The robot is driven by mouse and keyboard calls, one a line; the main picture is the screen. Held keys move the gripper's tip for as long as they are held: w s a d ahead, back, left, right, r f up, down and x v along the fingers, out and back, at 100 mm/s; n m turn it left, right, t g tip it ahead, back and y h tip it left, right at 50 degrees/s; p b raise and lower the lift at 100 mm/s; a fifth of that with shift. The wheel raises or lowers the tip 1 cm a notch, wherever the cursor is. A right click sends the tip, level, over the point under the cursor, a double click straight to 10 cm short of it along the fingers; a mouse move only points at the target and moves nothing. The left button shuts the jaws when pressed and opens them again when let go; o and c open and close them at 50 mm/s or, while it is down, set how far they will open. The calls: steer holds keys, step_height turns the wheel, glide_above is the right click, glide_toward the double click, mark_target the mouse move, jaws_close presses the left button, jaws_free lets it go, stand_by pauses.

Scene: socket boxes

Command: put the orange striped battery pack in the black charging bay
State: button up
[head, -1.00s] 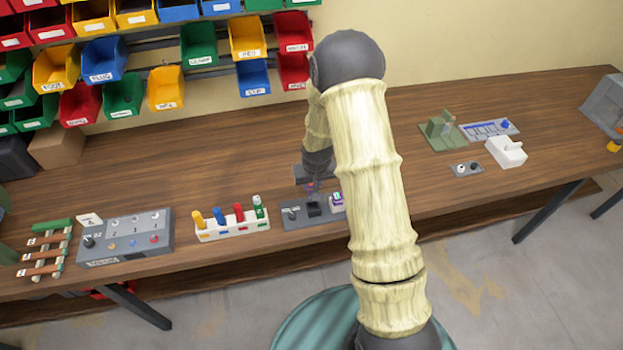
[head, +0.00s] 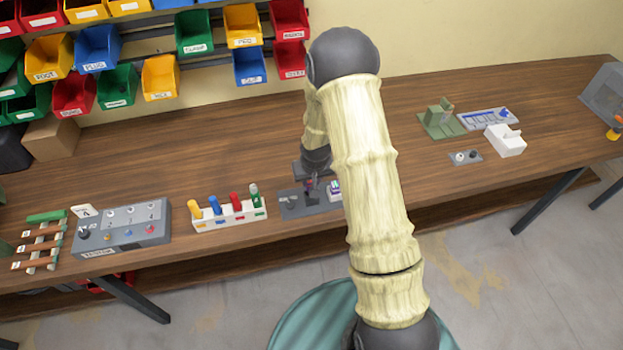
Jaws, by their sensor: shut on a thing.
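My gripper (head: 312,183) is at the far end of my arm, above a small dark grey charging tray (head: 290,203) near the table's front edge. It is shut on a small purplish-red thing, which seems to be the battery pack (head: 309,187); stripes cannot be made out. The pack is low at the tray's black charging bay (head: 313,199), which is now mostly covered. Whether the pack is inside the bay or just above it cannot be told. A white and purple piece (head: 334,189) sits at the tray's right side, partly behind my arm.
A white rack (head: 230,214) with coloured pegs stands left of the tray, beyond it a grey switch box (head: 122,232). To the right are a green fixture (head: 440,120), a white block (head: 505,140) and a small grey plate (head: 466,157). Bare tabletop lies behind the tray.

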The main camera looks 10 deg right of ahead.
steer(key=shift+f, duration=0.15)
steer(key=shift+s+f+b, duration=0.3)
steer(key=shift+f+b, duration=0.35)
steer(key=shift+b, duration=0.05)
steer(key=shift+w+f, duration=0.1)
steer(key=shift+f, duration=0.1)
steer(key=shift+d+f+b, duration=0.15)
steer(key=shift+f+b, duration=0.2)
steer(key=shift+b, duration=0.1)
steer(key=shift+s+a+f, duration=0.2)
steer(key=shift+s+f, duration=0.05)
steer(key=shift+s, duration=0.05)
steer(key=shift+w, duration=0.1)
steer(key=shift+d+f+b, duration=0.15)
steer(key=shift+f+b, duration=0.1)
steer(key=shift+b, duration=0.15)
